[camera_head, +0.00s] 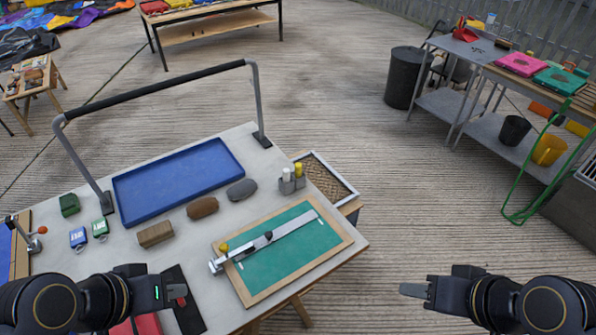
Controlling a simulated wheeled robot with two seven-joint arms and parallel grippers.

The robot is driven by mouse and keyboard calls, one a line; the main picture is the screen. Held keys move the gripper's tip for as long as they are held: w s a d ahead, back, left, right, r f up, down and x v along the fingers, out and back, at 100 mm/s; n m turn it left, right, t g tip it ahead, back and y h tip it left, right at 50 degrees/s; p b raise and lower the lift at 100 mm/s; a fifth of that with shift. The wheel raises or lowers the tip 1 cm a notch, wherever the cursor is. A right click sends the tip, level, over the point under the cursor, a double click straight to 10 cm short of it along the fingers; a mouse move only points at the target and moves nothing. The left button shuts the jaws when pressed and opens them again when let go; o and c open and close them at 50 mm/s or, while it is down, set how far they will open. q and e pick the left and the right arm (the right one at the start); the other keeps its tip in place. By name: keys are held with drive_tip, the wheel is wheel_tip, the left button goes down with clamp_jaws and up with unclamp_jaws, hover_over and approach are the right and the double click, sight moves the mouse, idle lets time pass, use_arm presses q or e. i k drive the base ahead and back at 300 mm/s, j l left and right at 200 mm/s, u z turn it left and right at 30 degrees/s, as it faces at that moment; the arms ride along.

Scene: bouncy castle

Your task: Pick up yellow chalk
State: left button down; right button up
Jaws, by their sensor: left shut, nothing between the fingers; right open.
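A small yellow-topped piece, which looks like the yellow chalk (287,174), stands upright in a small grey holder (286,187) at the table's right back edge. A white piece (299,169) stands beside it. A round yellow knob-like thing (223,247) sits by the metal ruler on the green board. My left gripper (180,292) is shut and empty over the table's front left, well short of the holder. My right gripper (414,290) is open and empty, off the table's right side, above the floor.
The table (140,265) bears a blue tray (180,181), a green board (300,257) with a metal ruler (268,240), a brown block (156,234) and two oval pieces. A metal rail (150,92) arches over its back.

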sight(298, 166)
drive_tip(key=i+l+z, duration=0.3)
drive_tip(key=i+l, duration=0.15)
drive_tip(key=i+l+z, duration=0.3)
drive_tip(key=i+l, duration=0.1)
drive_tip(key=i, duration=0.1)
